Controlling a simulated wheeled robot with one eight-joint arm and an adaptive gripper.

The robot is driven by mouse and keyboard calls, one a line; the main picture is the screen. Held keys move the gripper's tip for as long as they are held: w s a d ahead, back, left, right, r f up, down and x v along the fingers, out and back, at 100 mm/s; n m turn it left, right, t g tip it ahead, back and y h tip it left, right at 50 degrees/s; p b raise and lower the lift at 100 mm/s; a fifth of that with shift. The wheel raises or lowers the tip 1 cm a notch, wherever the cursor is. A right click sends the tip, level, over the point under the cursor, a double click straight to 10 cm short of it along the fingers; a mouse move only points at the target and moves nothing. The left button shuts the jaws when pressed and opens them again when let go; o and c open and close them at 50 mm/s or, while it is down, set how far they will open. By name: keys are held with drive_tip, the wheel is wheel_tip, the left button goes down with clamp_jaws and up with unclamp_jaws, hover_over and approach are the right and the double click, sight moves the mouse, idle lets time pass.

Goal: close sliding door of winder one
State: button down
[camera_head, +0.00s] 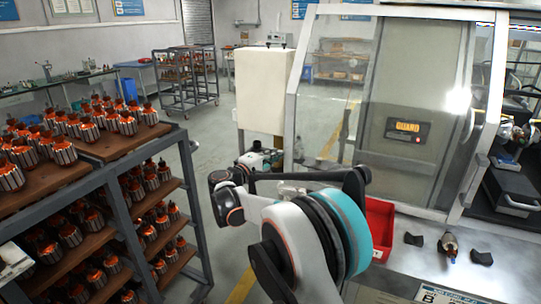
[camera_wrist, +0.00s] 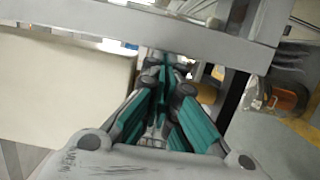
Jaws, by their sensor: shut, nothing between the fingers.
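A machine enclosure with a pale frame and clear panels (camera_head: 335,95) stands right of centre in the head view. A greyish panel with a GUARD label (camera_head: 408,130) is in its front, with a pale upright handle (camera_head: 468,128) near the right edge. No number shows to tell whether this is winder one, and I cannot tell how far its door is slid. My gripper (camera_wrist: 158,68) has teal finger pads that are together and empty. Its tips lie close below a grey frame bar (camera_wrist: 150,28) in the wrist view; contact is unclear. In the head view, my arm largely hides the gripper.
A rack (camera_head: 195,205) with several orange-and-grey armatures stands at left. A cream cabinet (camera_head: 262,92) is behind my arm. A red bin (camera_head: 380,222) and small parts, including an armature (camera_head: 448,245), lie on the front bench. Open floor (camera_head: 215,145) lies between rack and cabinet.

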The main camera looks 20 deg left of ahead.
sight(429, 185)
drive_tip(key=s+d+b, duration=0.1)
drive_tip(key=d, duration=1.5)
drive_tip(key=s+d+b, duration=0.1)
drive_tip(key=d, duration=1.5)
drive_tip(key=s+d+b, duration=0.1)
drive_tip(key=s+d, duration=0.1)
drive_tip(key=d, duration=1.4)
drive_tip(key=shift+d, duration=0.4)
